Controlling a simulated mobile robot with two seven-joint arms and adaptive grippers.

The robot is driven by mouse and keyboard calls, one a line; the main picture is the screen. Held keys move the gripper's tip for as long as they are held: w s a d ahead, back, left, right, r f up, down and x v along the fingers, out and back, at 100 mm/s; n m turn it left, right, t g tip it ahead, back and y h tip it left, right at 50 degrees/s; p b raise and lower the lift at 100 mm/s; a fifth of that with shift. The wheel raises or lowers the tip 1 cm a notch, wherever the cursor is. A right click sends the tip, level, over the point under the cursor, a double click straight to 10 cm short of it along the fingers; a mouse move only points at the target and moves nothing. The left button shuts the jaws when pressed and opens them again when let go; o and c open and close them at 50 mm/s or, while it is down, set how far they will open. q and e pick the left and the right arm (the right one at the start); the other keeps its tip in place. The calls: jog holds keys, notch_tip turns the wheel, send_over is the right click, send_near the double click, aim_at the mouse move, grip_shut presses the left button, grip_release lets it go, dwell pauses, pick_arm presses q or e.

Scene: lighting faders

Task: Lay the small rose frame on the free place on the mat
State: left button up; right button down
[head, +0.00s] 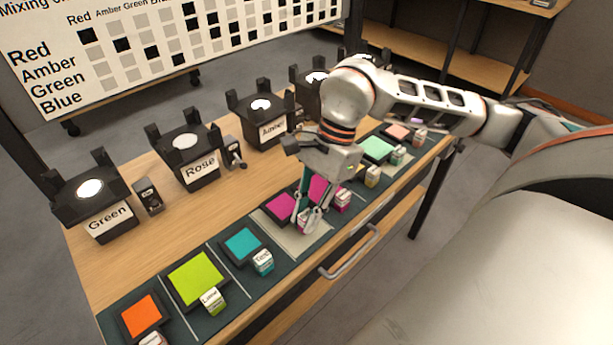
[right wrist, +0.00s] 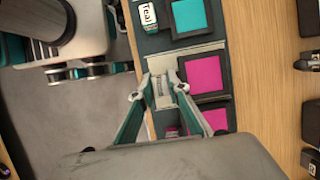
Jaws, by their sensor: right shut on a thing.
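The small rose frame, a dark square with a magenta pane (head: 280,207), is over the pale grey place (head: 296,243) on the dark mat (head: 222,270); I cannot tell whether it touches. It also shows in the right wrist view (right wrist: 203,75), above the pale patch (right wrist: 187,56). My right gripper (head: 304,222) is shut on the small block at the frame's front edge; its fingertips (right wrist: 163,85) hide most of that block. Another magenta frame (head: 319,188) sits just beyond, partly hidden by the gripper. My left gripper is not in view.
Teal (head: 243,243), lime (head: 197,278) and orange (head: 142,315) frames lie on the near-left mat; mint (head: 377,148) and salmon (head: 397,131) ones lie beyond my arm. Lamps labelled Green (head: 92,208), Rose (head: 187,160) and Amber (head: 262,117) stand behind. A drawer handle (head: 350,254) juts out in front.

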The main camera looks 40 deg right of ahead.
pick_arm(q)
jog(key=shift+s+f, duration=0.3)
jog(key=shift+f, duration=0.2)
pick_arm(e)
jog(key=shift+f, duration=0.5)
pick_arm(q)
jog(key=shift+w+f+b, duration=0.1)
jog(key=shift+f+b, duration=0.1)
jog(key=shift+b, duration=0.25)
pick_arm(e)
jog(key=shift+f, duration=0.45)
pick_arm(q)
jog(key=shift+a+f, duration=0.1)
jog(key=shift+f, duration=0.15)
pick_arm(e)
jog(key=shift+f, duration=0.3)
jog(key=shift+f, duration=0.1)
jog(key=c, duration=1.8)
grip_release()
jog(key=shift+c, duration=0.2)
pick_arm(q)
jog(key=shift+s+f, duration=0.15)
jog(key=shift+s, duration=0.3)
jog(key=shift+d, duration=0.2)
